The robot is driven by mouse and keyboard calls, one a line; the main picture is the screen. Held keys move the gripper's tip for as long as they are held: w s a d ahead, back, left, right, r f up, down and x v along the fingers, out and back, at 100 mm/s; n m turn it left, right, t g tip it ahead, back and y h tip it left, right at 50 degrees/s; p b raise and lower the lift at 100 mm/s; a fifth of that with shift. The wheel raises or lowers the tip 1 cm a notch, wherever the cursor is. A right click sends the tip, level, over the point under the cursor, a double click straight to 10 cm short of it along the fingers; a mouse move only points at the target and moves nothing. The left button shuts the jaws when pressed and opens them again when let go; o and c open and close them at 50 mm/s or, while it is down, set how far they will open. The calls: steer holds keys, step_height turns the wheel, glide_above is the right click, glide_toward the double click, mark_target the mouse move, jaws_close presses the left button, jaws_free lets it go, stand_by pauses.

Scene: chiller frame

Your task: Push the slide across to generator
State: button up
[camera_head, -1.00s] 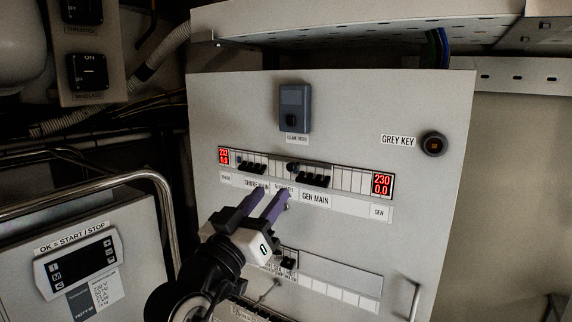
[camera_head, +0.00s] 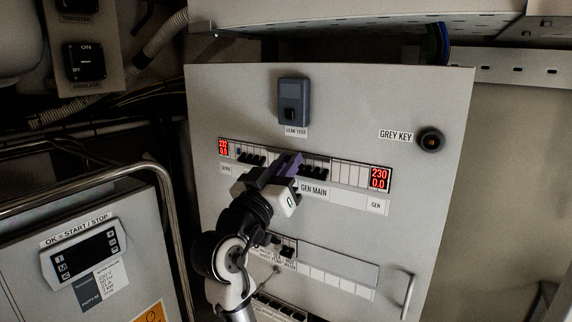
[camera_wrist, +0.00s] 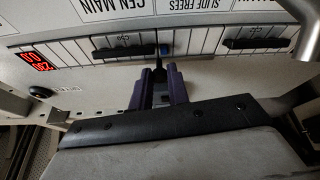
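The slide sits in the upper breaker row, between the shore main breakers and the gen main breakers (camera_head: 315,174). In the head view my gripper (camera_head: 289,163) covers it. In the wrist view, which shows the panel upside down, a dark upright piece (camera_wrist: 157,48) that looks like the slide's knob stands beside a small blue patch. The two purple fingers of my gripper (camera_wrist: 161,80) are apart, one on each side of its lower end. I cannot tell whether they touch it. The gen main breakers (camera_wrist: 118,48) are left of the fingers there.
A lower breaker row lies behind my arm. A handle (camera_head: 408,296) sticks out at lower right. A metal rail (camera_head: 95,178) stands at left.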

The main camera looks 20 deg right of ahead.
jaws_close()
steer(key=w+a, duration=0.1)
steer(key=w, duration=0.1)
steer(key=w+a+b, duration=0.1)
steer(key=a, duration=0.1)
steer(key=w+a, duration=0.1)
steer(key=w, duration=0.1)
steer(key=shift+w+a+b, duration=0.25)
steer(key=shift+w+b, duration=0.1)
steer(key=shift+w+a+r, duration=0.1)
steer(key=shift+w, duration=0.05)
steer(key=o, duration=0.5)
jaws_free()
steer(key=shift+w, duration=0.1)
steer(key=b+v, duration=0.4)
steer(key=v, duration=1)
